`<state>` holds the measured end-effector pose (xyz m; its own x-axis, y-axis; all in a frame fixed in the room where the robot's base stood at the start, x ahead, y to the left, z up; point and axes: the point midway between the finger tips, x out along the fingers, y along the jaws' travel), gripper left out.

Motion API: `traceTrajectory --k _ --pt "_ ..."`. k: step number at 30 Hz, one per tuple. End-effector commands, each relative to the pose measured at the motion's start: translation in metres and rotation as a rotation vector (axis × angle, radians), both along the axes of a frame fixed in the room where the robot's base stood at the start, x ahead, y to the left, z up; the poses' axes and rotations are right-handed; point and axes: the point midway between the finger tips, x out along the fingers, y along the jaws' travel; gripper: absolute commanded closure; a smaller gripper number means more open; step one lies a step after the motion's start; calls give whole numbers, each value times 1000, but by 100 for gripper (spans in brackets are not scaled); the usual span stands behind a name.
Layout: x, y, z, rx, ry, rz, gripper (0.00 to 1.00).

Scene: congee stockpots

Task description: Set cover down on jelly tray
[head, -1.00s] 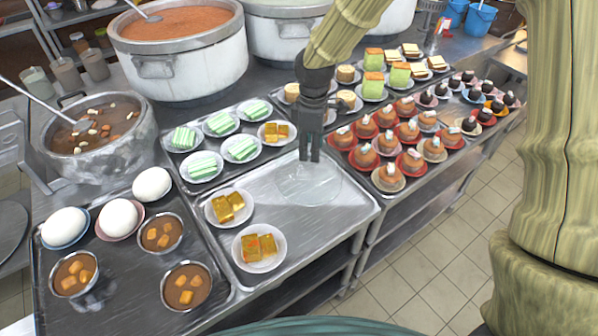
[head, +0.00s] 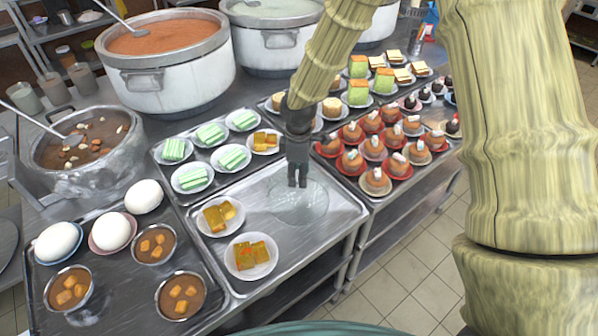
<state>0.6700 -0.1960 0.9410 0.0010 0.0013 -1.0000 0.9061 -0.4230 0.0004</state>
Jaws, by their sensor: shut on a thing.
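The cover (head: 313,207) is a clear, round, see-through piece, faint against the metal. My gripper (head: 298,184) points down and is shut on the top of the cover. The cover is over the bare back right part of the jelly tray (head: 340,222), a shiny metal tray. I cannot tell whether its rim touches the tray. Two white plates of amber jelly, one nearer the back (head: 220,216) and one at the front (head: 251,257), stand on the tray left of the cover.
A tray of green-striped cakes (head: 210,133) lies behind. Red-plated buns (head: 373,148) stand close on the right. Eggs (head: 113,232) and dessert bowls fill the left tray. Large stockpots (head: 167,80) stand at the back.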

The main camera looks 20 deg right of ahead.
Motion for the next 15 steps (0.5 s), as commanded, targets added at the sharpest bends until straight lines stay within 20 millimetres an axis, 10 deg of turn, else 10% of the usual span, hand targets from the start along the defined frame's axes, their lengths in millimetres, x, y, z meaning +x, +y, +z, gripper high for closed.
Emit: traceTrajectory --k 6,7,10,15 --pt "0 0 -3 0 0 0 99" --pt "0 0 -2 0 0 0 53" --pt "0 0 -2 0 0 0 37" --pt "0 0 -2 0 0 0 37"
